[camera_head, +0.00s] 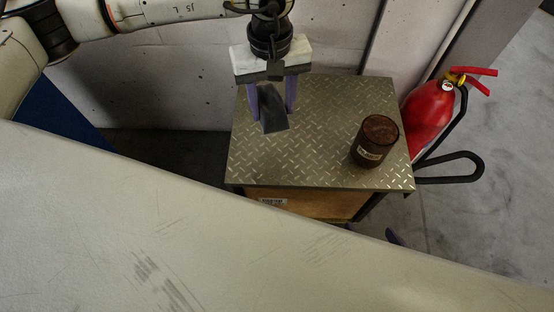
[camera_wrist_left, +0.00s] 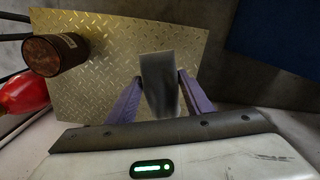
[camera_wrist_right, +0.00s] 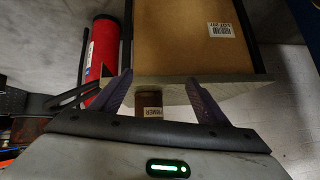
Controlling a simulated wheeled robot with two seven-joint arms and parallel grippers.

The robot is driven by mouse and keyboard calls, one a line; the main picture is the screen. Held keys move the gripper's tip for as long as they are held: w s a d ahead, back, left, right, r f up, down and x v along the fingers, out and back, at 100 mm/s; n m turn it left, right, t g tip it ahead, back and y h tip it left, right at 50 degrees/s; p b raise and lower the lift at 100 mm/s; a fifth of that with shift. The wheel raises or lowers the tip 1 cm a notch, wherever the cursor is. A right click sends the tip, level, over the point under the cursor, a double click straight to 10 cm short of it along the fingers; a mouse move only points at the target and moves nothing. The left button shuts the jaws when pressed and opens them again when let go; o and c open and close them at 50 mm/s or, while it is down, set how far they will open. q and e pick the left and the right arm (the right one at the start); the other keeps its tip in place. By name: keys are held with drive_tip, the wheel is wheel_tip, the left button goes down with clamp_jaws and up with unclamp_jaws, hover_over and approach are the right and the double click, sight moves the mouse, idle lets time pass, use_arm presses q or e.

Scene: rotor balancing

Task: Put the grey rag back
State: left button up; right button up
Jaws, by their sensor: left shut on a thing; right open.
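The grey rag (camera_head: 273,110) is a dark, flat strip held between the purple fingers of my left gripper (camera_head: 271,88), over the back left part of the tread-plate table top (camera_head: 310,150). In the left wrist view the rag (camera_wrist_left: 158,85) hangs between the fingers (camera_wrist_left: 158,85). Whether its lower end touches the plate I cannot tell. My right gripper (camera_wrist_right: 162,92) is open and empty, low in front of the table; the right wrist view shows the table's edge and underside from there.
A brown labelled jar (camera_head: 375,141) stands on the right of the table top. A red fire extinguisher (camera_head: 428,112) is beside the table on the right. A cardboard box (camera_wrist_right: 190,35) sits below the top. A pale wall is close behind. The table's middle is clear.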

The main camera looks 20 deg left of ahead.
use_arm(q)
drive_tip(key=n+b, duration=0.1)
drive_tip(key=b, duration=0.2)
approach(279, 150)
wheel_tip(279, 150, down, 6)
drive_tip(key=shift+s+d+r+b, duration=0.1)
drive_tip(key=shift+s+b, duration=0.05)
drive_tip(key=shift+b, duration=0.8)
use_arm(e)
drive_tip(key=shift+n+g+y, duration=0.3)
drive_tip(key=shift+n+g, duration=0.1)
drive_tip(key=f, duration=0.1)
drive_tip(key=a+f, duration=0.1)
drive_tip(key=f, duration=0.1)
drive_tip(key=a+f, duration=0.1)
drive_tip(key=shift+w+f, duration=0.15)
drive_tip(key=shift+w, duration=0.25)
drive_tip(key=shift+f, duration=0.1)
use_arm(q)
drive_tip(key=o, duration=0.9)
drive_tip(key=shift+o, duration=0.2)
